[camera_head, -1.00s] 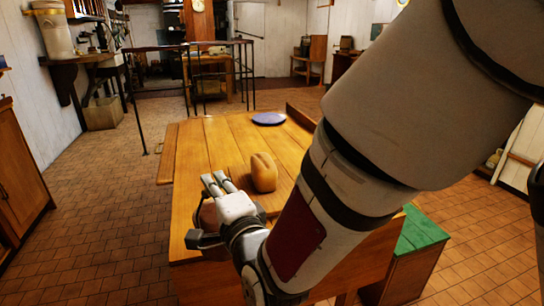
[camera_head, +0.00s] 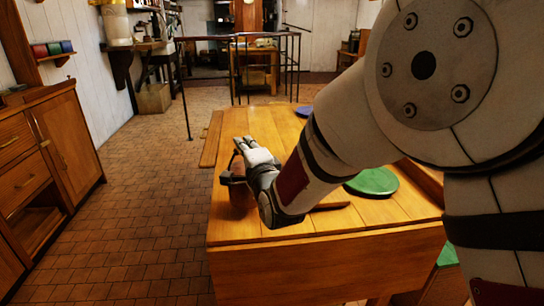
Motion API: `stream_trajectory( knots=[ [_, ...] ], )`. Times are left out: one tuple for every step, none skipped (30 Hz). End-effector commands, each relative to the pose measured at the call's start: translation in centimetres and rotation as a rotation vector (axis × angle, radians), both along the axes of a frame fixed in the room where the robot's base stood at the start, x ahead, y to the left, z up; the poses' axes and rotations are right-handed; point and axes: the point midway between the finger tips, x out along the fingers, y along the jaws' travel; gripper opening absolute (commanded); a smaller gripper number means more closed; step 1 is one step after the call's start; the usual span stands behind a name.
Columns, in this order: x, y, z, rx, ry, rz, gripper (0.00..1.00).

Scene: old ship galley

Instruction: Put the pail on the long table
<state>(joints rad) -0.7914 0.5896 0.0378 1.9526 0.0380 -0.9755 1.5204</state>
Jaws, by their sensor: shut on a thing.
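The long table (camera_head: 235,225) is wooden and fills the middle and right of the view. My gripper (camera_head: 236,168) is over its left part, near the left edge. It is shut on a brown, rounded thing, which I take to be the pail (camera_head: 239,172). Most of the pail is hidden by my fingers and hand, and I cannot tell whether its bottom touches the tabletop.
A wooden board (camera_head: 335,201) shows partly behind my arm. A wooden cabinet (camera_head: 60,150) stands at left, with clear tiled floor (camera_head: 150,200) between.

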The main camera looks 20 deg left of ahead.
Motion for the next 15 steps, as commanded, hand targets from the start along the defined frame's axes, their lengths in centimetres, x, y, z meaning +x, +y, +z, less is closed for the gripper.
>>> stream_trajectory(
  knots=[
    [0.4,0.4,0.1,0.003,-0.004,0.001,0.00],
    [0.6,0.5,0.1,0.002,-0.004,0.001,0.00],
    [0.7,0.6,0.1,0.003,-0.004,0.001,0.00],
    [0.8,0.7,0.1,0.003,-0.004,0.001,0.00],
    [0.9,0.7,0.1,0.003,-0.004,0.001,0.00],
    [0.9,0.7,-0.1,0.002,-0.004,0.001,0.00],
    [0.9,0.7,-0.3,0.001,-0.003,0.001,0.00],
    [0.9,0.7,-0.6,0.001,-0.002,0.001,0.00],
    [0.9,0.7,-1.1,0.001,-0.002,0.001,0.00],
    [0.9,0.7,-1.5,0.001,-0.001,0.001,0.00],
    [0.9,0.7,-1.9,0.001,-0.001,0.002,0.00],
    [0.8,0.8,-2.5,0.000,-0.001,0.002,0.00],
    [0.9,0.7,-2.8,0.000,-0.001,0.002,0.00],
    [0.9,0.7,-3.1,0.001,-0.002,0.001,0.00],
    [0.9,0.7,-3.4,0.001,-0.003,0.001,0.00]
  ],
)
